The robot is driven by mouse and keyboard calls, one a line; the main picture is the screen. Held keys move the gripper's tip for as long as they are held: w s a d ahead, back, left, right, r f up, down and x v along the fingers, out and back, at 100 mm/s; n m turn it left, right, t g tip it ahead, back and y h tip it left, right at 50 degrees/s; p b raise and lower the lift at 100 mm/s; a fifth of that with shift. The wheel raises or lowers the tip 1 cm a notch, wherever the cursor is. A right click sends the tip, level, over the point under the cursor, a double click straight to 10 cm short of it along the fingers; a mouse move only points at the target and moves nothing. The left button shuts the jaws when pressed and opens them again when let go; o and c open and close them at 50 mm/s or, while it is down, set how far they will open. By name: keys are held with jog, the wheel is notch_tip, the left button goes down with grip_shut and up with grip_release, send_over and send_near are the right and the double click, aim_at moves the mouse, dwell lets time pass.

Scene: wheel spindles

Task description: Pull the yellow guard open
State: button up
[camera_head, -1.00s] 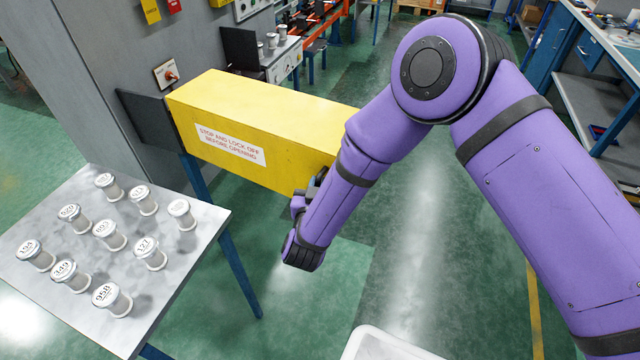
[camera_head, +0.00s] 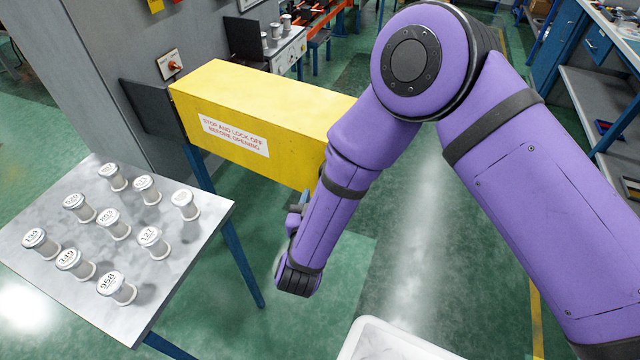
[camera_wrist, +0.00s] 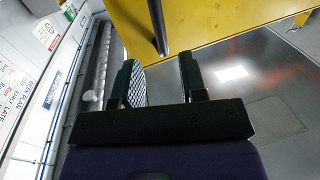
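The yellow guard (camera_head: 265,90) is a long box extending right from a dark panel on the grey wall. A white label with red text is on its front face. My arm hides its right end. In the wrist view, the guard (camera_wrist: 225,20) fills the upper part, and a dark bar handle (camera_wrist: 157,25) runs in front of it. My gripper (camera_wrist: 160,68) is open, its two fingers apart. The bar's lower end shows between the fingertips; I cannot tell whether it touches them. In the head view my gripper is mostly hidden by my arm.
A grey table (camera_head: 190,255) with several numbered white spools stands at the left. A red switch (camera_head: 174,67) is on the wall above the guard. A white bin (camera_head: 385,345) is at the bottom edge. Green floor is clear below the guard.

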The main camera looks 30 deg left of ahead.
jog(key=shift+v, duration=1.8)
